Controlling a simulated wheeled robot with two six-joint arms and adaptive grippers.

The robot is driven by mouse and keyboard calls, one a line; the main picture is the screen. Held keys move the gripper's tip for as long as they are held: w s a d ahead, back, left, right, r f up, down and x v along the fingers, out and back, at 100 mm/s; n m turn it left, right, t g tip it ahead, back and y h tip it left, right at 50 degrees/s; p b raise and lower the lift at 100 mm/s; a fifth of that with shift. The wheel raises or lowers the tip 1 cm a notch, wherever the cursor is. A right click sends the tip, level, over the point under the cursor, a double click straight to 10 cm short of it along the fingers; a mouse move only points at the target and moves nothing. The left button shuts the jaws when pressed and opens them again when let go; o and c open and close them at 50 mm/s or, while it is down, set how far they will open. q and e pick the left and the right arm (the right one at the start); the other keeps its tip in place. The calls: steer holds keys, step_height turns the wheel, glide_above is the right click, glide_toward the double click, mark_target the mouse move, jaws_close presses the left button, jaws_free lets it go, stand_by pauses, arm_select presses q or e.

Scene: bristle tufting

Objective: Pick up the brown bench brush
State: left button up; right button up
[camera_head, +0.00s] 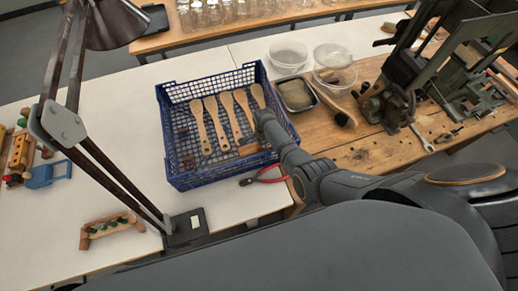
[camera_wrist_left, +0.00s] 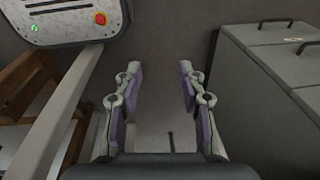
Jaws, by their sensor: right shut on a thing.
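My right gripper (camera_head: 262,122) reaches into the right front of the blue crate (camera_head: 216,178) in the head view. It is shut, and its fingers are mostly hidden by my wrist. A brown wooden piece (camera_head: 249,148), which looks like part of the brown bench brush, shows beside it near the crate's front wall; the rest is hidden. Several pale wooden paddle-shaped pieces (camera_head: 222,122) lie in the crate, and the rightmost runs under my gripper. My left gripper (camera_wrist_left: 160,90) is open and empty in the left wrist view, away from the table.
Right of the crate are a tray (camera_head: 296,95), clear bowls (camera_head: 334,57) and a dark-ended brush (camera_head: 345,118). Red-handled pliers (camera_head: 266,175) lie by its front. A lamp (camera_head: 105,175) stands at left, a machine (camera_head: 420,75) at right. White table between lamp and crate is partly clear.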

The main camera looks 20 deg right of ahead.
steer(key=shift+w, duration=0.2)
steer(key=shift+c, duration=1.4)
steer(key=shift+r, duration=0.3)
step_height(320, 180, up, 6)
steer(key=shift+r+p, duration=0.1)
steer(key=shift+p, duration=0.7)
step_height(320, 180, up, 12)
steer(key=b, duration=0.1)
steer(key=shift+f, duration=0.25)
steer(key=o, duration=0.7)
steer(key=c, duration=0.5)
arm_select(q)
steer(key=shift+s+r, duration=0.15)
steer(key=shift+s, duration=0.3)
arm_select(e)
steer(key=shift+f, duration=0.1)
